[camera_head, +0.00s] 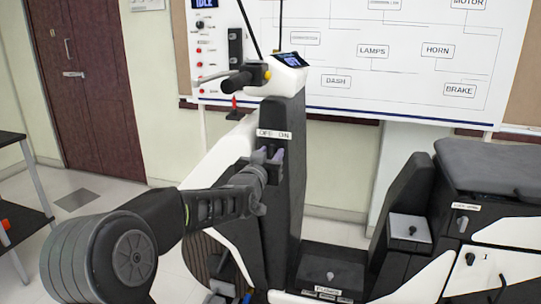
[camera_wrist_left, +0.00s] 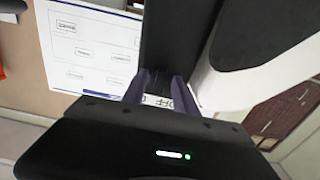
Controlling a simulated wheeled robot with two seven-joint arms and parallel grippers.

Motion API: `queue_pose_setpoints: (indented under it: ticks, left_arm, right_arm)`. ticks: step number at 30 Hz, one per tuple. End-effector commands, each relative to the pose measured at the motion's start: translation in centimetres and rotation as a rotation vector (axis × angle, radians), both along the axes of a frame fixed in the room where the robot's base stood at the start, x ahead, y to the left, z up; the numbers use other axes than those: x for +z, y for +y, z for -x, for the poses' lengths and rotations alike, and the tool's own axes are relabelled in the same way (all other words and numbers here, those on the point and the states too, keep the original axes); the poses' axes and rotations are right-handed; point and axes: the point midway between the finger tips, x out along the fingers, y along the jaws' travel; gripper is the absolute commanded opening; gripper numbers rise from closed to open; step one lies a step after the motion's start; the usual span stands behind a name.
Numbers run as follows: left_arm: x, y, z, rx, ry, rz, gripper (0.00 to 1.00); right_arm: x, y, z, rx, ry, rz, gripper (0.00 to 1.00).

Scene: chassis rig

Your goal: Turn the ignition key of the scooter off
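The scooter's dark front column (camera_head: 292,190) stands upright at centre, with a white OFF/ON label (camera_head: 274,134) on it. The ignition key cannot be made out; the spot just under the label is covered by my left gripper (camera_head: 269,156). That gripper points at the column right below the label, its two purple fingertips spread apart. In the left wrist view, the fingers (camera_wrist_left: 160,92) stand on either side of a dark strip of the column, and part of the label (camera_wrist_left: 180,101) shows by one finger. No key shows between them. My right gripper is in neither view.
The handlebar grip (camera_head: 240,80) and a small display (camera_head: 293,60) sit above the label. The scooter seat (camera_head: 490,165) and a side panel with switches (camera_head: 500,262) are at right. A whiteboard diagram (camera_head: 400,70) hangs behind. A dark shelf (camera_head: 22,222) stands at far left.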

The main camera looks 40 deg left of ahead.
Motion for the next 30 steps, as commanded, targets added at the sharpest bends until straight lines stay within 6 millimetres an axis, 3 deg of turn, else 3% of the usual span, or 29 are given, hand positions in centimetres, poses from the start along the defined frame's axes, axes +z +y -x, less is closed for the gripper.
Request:
queue_pose_setpoints:
  ticks: [7,21,30]
  left_arm:
    - [0.0,-0.3,0.9,0.001,-0.001,0.001,0.35]
    - [0.0,-2.5,7.1,0.000,0.000,0.001,0.35]
    - [0.0,-2.6,7.4,0.000,0.000,0.000,0.35]
  right_arm:
    - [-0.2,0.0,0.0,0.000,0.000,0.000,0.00]
    - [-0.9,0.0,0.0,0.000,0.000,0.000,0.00]
    - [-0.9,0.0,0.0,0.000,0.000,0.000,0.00]
